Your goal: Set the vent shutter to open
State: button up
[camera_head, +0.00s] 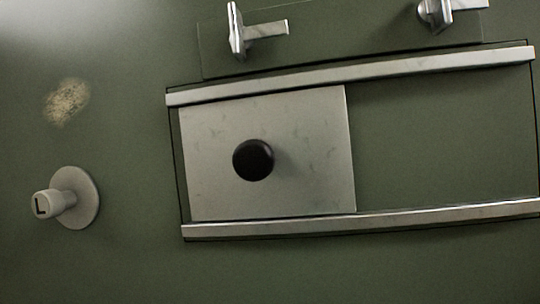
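The vent shutter (310,160) is a flat light-grey metal plate with a round black knob (253,160). It sits between an upper rail (350,73) and a lower rail (370,218), at the left end of the track. To its right, the track shows a plain dark green surface (445,140). I cannot tell which end counts as open, as no marking shows. My gripper is not in view, and nothing touches the knob.
Above the upper rail, two metal latches (238,30) (436,14) stick out from a panel. A pale worn patch (67,102) marks the green wall at upper left.

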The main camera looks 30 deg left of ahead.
aim_at(279, 154)
jog(key=z, duration=0.45)
jog(key=k, duration=1.55)
jog(key=u, duration=0.55)
jog(key=i, duration=1)
jog(key=z, duration=0.1)
